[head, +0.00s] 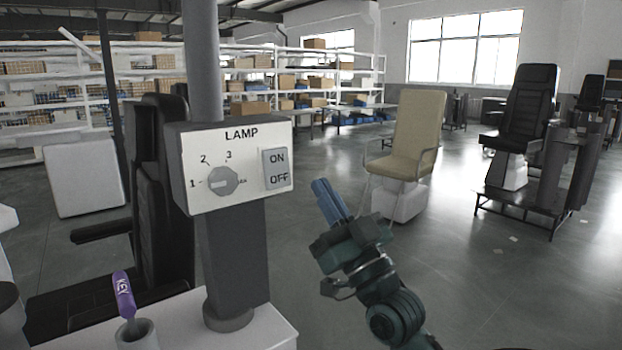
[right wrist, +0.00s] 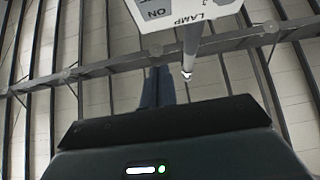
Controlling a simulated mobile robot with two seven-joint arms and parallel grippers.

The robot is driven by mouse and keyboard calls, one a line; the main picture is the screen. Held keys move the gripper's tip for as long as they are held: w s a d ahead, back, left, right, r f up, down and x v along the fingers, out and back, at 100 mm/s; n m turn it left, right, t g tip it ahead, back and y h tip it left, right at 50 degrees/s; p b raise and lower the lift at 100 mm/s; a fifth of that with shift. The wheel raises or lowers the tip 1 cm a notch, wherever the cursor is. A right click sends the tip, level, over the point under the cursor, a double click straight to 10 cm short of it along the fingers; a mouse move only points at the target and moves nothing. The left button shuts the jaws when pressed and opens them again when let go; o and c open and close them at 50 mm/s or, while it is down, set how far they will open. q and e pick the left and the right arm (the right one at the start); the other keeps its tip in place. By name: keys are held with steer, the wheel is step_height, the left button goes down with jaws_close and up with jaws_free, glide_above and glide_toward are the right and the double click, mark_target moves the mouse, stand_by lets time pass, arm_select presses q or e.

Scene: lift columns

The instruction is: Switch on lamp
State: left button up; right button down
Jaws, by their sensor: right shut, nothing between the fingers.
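The lamp control box (head: 236,160) is a pale panel labelled LAMP on a grey post, left of centre in the head view. It has a round grey dial (head: 223,181) with marks 1, 2, 3 and a further unclear one, and an ON/OFF rocker switch (head: 275,168) at its right. My right gripper (head: 327,193) is shut and empty, its blue fingers pointing up, to the right of and slightly below the switch, apart from the box. In the right wrist view the box (right wrist: 180,12) appears upside down at the top, beyond the fingers (right wrist: 157,85). My left gripper is not in view.
A purple KEY tag (head: 123,294) stands in a small grey cup (head: 137,335) at the lower left. The post stands on a white surface (head: 262,330). A beige chair (head: 418,125) and a black chair (head: 527,98) stand behind.

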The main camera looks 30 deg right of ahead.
steer(key=shift+s+r+v, duration=0.1)
steer(key=shift+v, duration=0.7)
steer(key=shift+s+r+v, duration=0.1)
steer(key=shift+r+v, duration=0.05)
steer(key=shift+v, duration=0.65)
